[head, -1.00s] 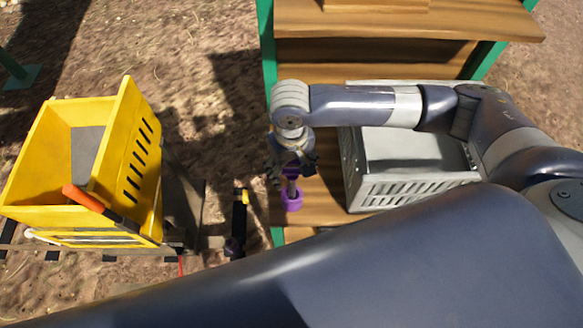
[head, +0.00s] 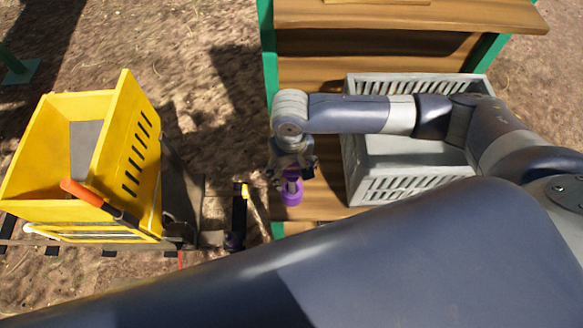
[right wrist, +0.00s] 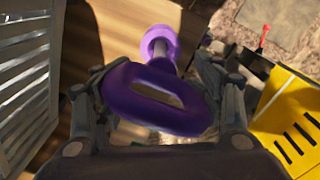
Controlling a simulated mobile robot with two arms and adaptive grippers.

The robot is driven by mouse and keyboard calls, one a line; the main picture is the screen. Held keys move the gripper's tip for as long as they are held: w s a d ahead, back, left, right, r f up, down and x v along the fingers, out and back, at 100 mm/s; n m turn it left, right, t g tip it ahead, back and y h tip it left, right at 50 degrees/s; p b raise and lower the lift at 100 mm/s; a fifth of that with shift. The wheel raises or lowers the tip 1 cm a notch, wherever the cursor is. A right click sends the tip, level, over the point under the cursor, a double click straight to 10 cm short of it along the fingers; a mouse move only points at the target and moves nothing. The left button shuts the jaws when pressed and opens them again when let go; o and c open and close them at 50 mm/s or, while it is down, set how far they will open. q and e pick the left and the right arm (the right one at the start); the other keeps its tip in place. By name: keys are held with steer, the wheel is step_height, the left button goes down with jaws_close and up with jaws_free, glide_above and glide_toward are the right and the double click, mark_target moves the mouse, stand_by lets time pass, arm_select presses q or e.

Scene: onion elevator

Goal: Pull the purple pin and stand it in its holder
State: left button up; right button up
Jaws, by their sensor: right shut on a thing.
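The purple pin has a ring-shaped handle, which shows large in the right wrist view (right wrist: 160,97) between my right gripper's fingers. My right gripper (head: 291,172) is shut on this handle above the wooden shelf. A short grey shaft runs from the handle to a round purple collar (right wrist: 158,40), which looks like the holder. In the head view the collar (head: 292,196) sits on the shelf's left edge, just below the gripper. The shaft appears lined up with the collar; how deep it sits is hidden. My left gripper is out of view.
A grey slatted crate (head: 412,187) stands on the wooden shelf (head: 327,203), close to the right of my gripper. A yellow bin (head: 110,225) with an orange-handled lever (head: 82,192) stands on a rail cart at left. A green post (head: 270,75) edges the shelf.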

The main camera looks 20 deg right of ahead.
steer(key=o, duration=1.6)
steer(key=shift+c, duration=0.2)
step_height(320, 180, up, 12)
steer(key=shift+r, duration=0.1)
